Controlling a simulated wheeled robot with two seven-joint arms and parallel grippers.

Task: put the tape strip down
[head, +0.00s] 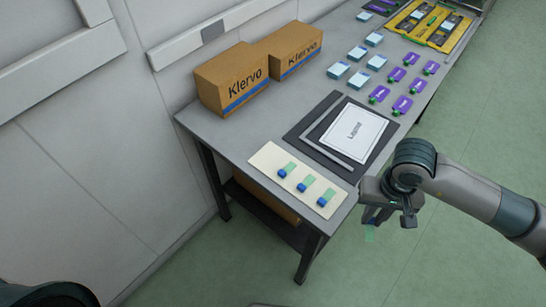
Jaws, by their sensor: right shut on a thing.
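My right gripper (388,214) is off the near right corner of the table, shut on a tape strip (370,236). The strip is pale green and see-through, with a small blue end near the fingers, and hangs below them over the floor. A cream board (265,158) lies at the table's near end. On it are three more green strips with blue ends: the left one (290,167), the middle one (308,181) and the right one (327,194). My left gripper is out of view.
A dark mat (301,131) with a white sheet marked "Lapine" (353,131) lies behind the board. Two "Klervo" cartons (232,78) stand by the wall. Several light blue items (358,80) and purple tags (402,105) lie further back, before a yellow tray (408,19).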

